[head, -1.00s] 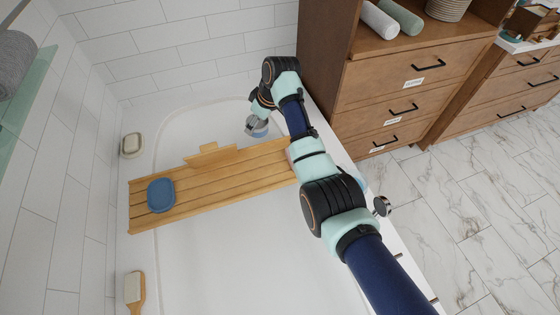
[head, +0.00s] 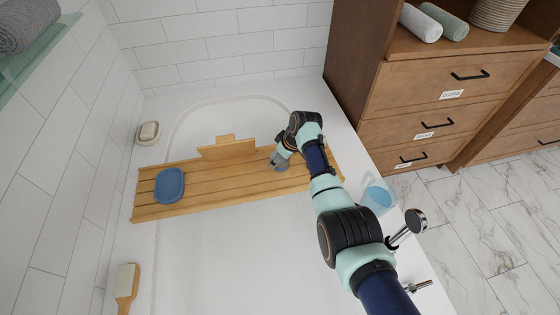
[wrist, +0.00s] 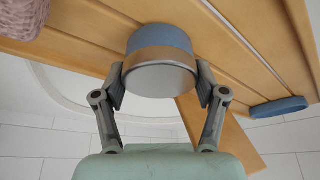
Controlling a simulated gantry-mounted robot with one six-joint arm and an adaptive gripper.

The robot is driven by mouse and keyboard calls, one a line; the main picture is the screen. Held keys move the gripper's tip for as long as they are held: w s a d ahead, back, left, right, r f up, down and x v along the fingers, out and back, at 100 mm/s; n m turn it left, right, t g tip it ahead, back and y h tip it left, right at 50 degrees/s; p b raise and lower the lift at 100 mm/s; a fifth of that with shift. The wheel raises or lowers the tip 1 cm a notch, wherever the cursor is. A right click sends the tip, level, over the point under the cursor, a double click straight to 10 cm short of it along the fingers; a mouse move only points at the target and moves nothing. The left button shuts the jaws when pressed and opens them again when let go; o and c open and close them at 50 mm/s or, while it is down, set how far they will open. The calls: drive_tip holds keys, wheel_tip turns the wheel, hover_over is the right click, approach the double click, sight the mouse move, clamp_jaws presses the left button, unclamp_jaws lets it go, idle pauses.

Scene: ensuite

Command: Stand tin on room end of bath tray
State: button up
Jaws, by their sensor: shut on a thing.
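The bath tray (head: 228,192) is a slatted wooden board lying across the white tub. My gripper (head: 279,160) is over the tray's right half, towards the room side. In the wrist view, my gripper (wrist: 160,88) is shut on the tin (wrist: 160,62), one finger on each side. In the head view, the tin (head: 280,164) is small and partly covered by the fingers. I cannot tell whether it touches the slats.
A blue dish (head: 169,186) sits on the tray's left end, and a wooden rest (head: 227,149) stands at its back edge. A pink textured thing (wrist: 22,17) is near the tin. A blue-filled cup (head: 377,197) and tap (head: 408,226) are at the right rim.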

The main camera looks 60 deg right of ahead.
drive_tip(key=shift+w+f, duration=0.1)
drive_tip(key=shift+f, duration=0.15)
drive_tip(key=o, duration=1.2)
drive_tip(key=shift+o, duration=0.2)
drive_tip(key=shift+r+p, duration=0.35)
drive_tip(key=p+v, duration=0.6)
drive_tip(key=v, duration=0.5)
drive_tip(key=shift+s+r+p, duration=0.25)
drive_tip(key=shift+r+p, duration=0.05)
drive_tip(key=shift+p, duration=0.05)
